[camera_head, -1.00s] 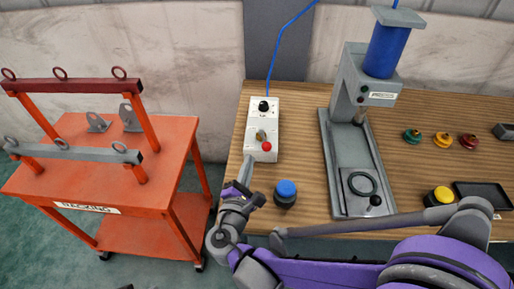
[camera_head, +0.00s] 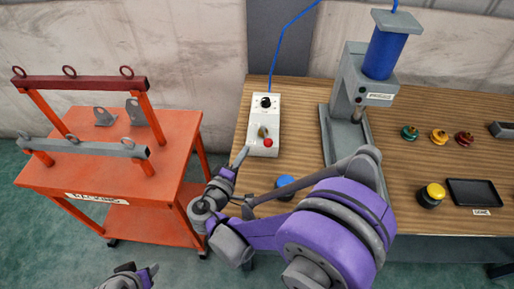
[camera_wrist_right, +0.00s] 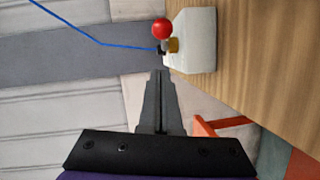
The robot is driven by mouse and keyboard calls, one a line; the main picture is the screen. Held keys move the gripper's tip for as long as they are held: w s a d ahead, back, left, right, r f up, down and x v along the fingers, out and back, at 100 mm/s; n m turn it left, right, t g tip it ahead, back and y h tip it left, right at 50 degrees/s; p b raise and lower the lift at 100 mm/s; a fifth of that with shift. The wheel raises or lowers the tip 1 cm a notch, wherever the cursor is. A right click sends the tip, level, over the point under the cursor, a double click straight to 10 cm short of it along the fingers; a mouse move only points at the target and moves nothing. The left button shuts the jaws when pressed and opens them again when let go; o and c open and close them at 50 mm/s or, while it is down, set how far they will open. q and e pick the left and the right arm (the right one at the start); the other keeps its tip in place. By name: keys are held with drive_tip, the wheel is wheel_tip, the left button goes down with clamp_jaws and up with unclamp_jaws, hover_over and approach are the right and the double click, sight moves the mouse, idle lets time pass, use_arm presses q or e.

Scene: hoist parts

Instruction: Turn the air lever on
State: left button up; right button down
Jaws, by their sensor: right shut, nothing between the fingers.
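The white control box (camera_head: 263,112) stands at the table's left edge. On it are a black knob, a small brass lever-like piece (camera_head: 262,131) and a red ball (camera_head: 268,143). In the right wrist view, the red ball (camera_wrist_right: 161,28) and brass piece (camera_wrist_right: 172,45) stick out from the box (camera_wrist_right: 196,42). My right gripper (camera_head: 242,157) is shut and empty, just below and left of the box. In the wrist view its tips (camera_wrist_right: 160,76) are just short of the box, with contact unclear. My left gripper (camera_head: 148,271) shows partly at the bottom; its jaws are unclear.
A blue button (camera_head: 286,183) stands close to my right arm. A press (camera_head: 352,90) with a blue cylinder stands right of the box. Several coloured knobs and a black tray (camera_head: 472,192) lie further right. An orange cart (camera_head: 170,150) stands left, across a gap.

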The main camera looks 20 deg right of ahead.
approach(266, 135)
drive_tip(key=shift+x, duration=1.3)
drive_tip(key=shift+f, duration=0.1)
